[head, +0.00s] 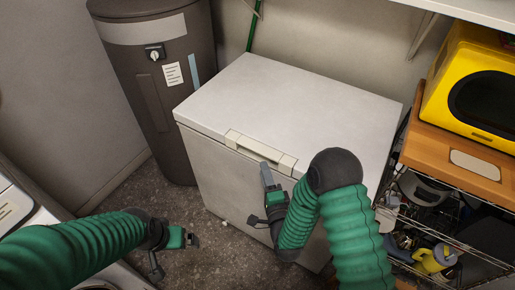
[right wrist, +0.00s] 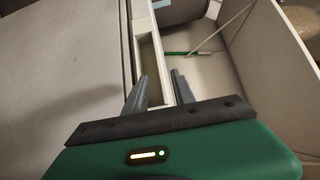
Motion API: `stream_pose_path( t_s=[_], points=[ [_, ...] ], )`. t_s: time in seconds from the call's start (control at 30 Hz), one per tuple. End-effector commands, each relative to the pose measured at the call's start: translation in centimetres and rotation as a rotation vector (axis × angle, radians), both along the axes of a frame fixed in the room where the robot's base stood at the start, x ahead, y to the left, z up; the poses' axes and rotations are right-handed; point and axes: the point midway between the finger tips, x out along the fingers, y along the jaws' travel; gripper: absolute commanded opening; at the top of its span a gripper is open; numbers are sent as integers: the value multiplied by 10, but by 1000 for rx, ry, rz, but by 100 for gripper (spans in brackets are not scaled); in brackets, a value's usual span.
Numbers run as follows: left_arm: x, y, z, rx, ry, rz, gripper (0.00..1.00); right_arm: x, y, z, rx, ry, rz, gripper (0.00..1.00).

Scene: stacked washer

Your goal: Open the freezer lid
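The white chest freezer (head: 225,170) stands in the middle of the head view. Its lid (head: 300,105) lies flat and closed on top. The pale handle (head: 260,149) is at the lid's front edge, and it also shows in the right wrist view (right wrist: 152,55). My right gripper (head: 262,198) is open just in front of and below the handle. In the right wrist view its fingers (right wrist: 160,90) are apart, close to the handle; contact cannot be told. My left gripper (head: 176,255) is open and empty, low in front of the freezer, away from it.
A dark cylindrical tank (head: 145,100) stands left of the freezer. A wire shelf (head: 440,235) with a wooden board (head: 445,150) and a yellow appliance (head: 455,70) is close on the right. A white machine (head: 15,210) is at the lower left. Free floor (head: 150,200) lies between.

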Motion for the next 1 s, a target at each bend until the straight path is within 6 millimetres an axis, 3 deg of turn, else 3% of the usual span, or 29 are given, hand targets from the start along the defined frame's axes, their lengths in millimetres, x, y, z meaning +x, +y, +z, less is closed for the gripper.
stream_pose_path(
  t_s=[0.2, 0.4, 0.73, 1.0],
  points=[
    [0, 0, 2, 0, 0, 0, 100, 56, 9, 0, -2, -2, 0, 31],
    [0, 0, 2, 0, -1, 0, 100, 88, 14, 0, -2, -1, 0, 31],
    [0, 0, 2, 0, -1, 0, 100, 95, 15, 0, -2, 2, 0, 31],
    [0, 0, 2, 0, 0, 0, 100, 95, 15, 0, -2, 2, 0, 0]
  ],
)
